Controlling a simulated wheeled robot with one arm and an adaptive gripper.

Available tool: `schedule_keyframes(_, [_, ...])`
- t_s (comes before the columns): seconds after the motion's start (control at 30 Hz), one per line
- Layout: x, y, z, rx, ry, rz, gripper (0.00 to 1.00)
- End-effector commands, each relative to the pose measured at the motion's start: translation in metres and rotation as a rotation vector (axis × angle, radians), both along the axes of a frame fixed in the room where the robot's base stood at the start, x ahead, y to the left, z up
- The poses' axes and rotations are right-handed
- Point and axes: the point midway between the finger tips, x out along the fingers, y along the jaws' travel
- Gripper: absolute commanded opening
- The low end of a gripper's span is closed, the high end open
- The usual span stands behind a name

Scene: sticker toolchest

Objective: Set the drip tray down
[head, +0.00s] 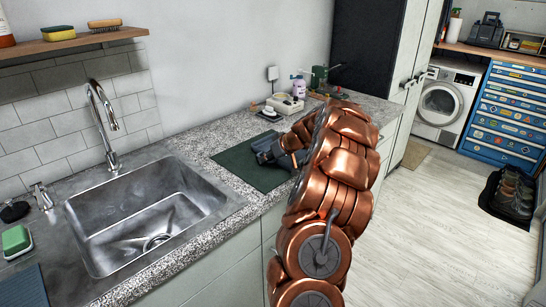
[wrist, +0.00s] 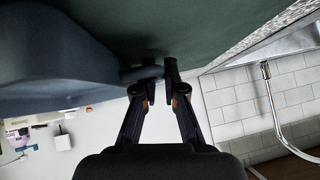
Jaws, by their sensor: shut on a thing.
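My gripper (head: 284,150) is low over a dark green mat-like sheet (head: 234,166) on the counter, right of the sink. In the wrist view, my gripper (wrist: 157,80) is shut on a thin grey-blue bar or loop at the edge of a rounded blue-grey thing (wrist: 60,60). That thing lies against or very close to the green surface (wrist: 190,30), with a shadow beside it. I cannot tell whether it touches. In the head view, my gripper and arm hide most of it. No other thing is clearly recognisable as the drip tray.
The steel sink (head: 150,205) and its tap (head: 100,120) are to the left. A pale box-shaped device (head: 285,104) and a purple bottle (head: 298,86) stand behind, near the wall. Bare speckled counter (head: 225,136) borders the green sheet. The blue toolchest (head: 508,110) stands far right.

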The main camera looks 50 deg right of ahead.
Motion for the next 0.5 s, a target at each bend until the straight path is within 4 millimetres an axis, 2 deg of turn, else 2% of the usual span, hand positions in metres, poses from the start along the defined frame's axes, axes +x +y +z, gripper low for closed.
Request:
schedule_keyframes(0.4, [0.001, -0.001, 0.033, -0.006, -0.003, -0.001, 0.0])
schedule_keyframes(0.5, [-0.006, 0.0, 0.035, -0.001, -0.002, -0.002, 0.0])
